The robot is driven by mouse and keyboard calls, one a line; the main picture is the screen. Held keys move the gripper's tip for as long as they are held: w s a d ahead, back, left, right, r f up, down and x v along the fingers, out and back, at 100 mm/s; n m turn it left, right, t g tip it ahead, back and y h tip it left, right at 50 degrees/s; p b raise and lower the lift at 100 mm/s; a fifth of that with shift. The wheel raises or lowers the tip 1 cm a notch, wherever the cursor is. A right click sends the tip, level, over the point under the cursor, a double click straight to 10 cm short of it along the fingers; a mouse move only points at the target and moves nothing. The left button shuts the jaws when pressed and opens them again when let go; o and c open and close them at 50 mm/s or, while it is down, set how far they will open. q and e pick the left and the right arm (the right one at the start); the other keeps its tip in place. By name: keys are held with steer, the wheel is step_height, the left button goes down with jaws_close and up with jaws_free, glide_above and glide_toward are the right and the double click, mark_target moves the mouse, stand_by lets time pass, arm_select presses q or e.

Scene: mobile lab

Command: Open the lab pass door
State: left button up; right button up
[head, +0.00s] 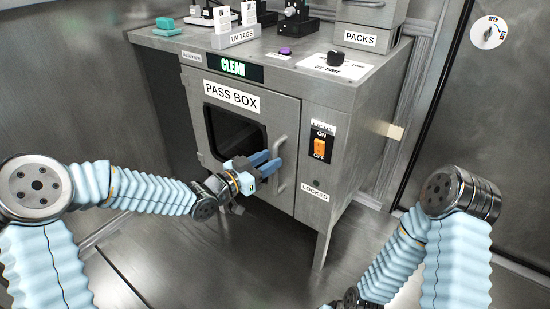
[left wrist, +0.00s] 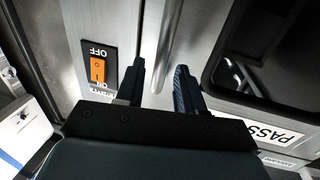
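The pass box (head: 310,180) is a grey metal cabinet. Its door (head: 208,140) looks closed, with a dark window (head: 234,130) and a vertical bar handle (head: 282,170) on its right side. My left gripper (head: 268,161) is at the handle with blue fingers apart. In the left wrist view, the handle (left wrist: 170,35) runs up between the two fingertips (left wrist: 158,80), with a gap showing, so the grip is not shut on it. The right arm (head: 400,258) reaches down at the lower right; its gripper is out of view.
An orange light switch (head: 319,147) is right of the door and also shows in the left wrist view (left wrist: 98,71). A "LOCKED" label (head: 315,193) is below it. Small devices stand on top. Floor in front (head: 235,265) is clear.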

mark_target(273, 158)
arm_select(q)
steer(key=shift+x, duration=1.5)
jaws_close()
